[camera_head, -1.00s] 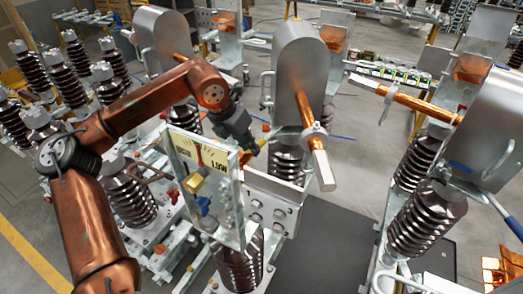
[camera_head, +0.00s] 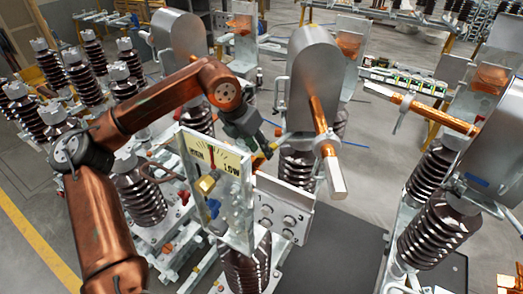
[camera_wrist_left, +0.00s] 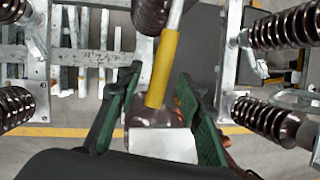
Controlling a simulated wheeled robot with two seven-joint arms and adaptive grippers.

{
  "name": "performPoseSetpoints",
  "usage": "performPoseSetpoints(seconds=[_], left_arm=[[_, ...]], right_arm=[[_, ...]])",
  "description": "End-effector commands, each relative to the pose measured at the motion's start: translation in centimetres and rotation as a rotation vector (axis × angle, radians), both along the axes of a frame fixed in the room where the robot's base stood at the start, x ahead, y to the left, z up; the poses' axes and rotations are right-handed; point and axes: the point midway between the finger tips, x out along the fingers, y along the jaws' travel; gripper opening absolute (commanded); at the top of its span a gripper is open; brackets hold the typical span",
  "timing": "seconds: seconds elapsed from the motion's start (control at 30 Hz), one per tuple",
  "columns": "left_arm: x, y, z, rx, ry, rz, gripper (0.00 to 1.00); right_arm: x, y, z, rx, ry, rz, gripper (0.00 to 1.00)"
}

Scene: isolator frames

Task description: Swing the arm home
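My left gripper (camera_head: 264,148) hangs at the end of my copper-coloured arm, just behind the dial panel (camera_head: 216,185). In the left wrist view its two green fingers (camera_wrist_left: 160,85) stand apart. A yellow grip on a pale rod (camera_wrist_left: 163,65) lies between them, with a gap visible on both sides. In the head view this rod is mostly hidden by the gripper and the panel. A copper switch arm (camera_head: 321,128) with a pale squared end sticks out from the middle grey hood (camera_head: 313,75). Another copper arm (camera_head: 430,110) reaches left from the right hood (camera_head: 495,140). My right gripper is not in view.
Brown ribbed insulators (camera_head: 138,195) crowd the left, and more (camera_head: 437,230) stand at right. The dial panel carries a brass padlock (camera_head: 207,184) and a red needle. A dark mat (camera_head: 335,250) lies on open floor between the middle and right units.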

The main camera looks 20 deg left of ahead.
Motion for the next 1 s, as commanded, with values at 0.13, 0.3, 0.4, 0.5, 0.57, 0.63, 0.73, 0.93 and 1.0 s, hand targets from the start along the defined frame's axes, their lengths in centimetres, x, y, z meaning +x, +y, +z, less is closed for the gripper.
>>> performPoseSetpoints(seconds=[0.13,0.3,0.4,0.5,0.57,0.63,0.73,0.93,1.0], left_arm=[[-0.9,0.6,2.8,-0.003,-0.005,0.001,0.34],[-2.2,1.3,6.1,-0.002,-0.003,0.001,0.34],[-2.7,1.7,7.6,-0.001,-0.004,0.001,0.34],[-3.2,2.0,8.9,-0.001,-0.003,0.001,0.34],[-3.4,2.1,9.3,-0.001,-0.002,0.001,0.34],[-3.5,2.2,9.6,-0.001,-0.001,0.001,0.34],[-3.6,2.2,9.8,0.0,-0.001,0.0,0.34],[-3.6,2.2,9.8,0.0,-0.001,0.0,0.34],[-3.6,2.2,9.8,0.0,-0.001,0.0,0.34]], right_arm=[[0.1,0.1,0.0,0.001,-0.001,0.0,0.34],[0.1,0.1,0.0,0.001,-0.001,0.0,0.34],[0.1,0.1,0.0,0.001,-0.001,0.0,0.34],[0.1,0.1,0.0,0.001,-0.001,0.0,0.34],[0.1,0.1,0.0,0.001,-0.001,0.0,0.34],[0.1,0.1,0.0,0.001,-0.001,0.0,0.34],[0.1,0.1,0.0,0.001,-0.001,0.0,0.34],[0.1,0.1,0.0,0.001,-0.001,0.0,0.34],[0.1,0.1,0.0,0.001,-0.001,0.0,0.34]])
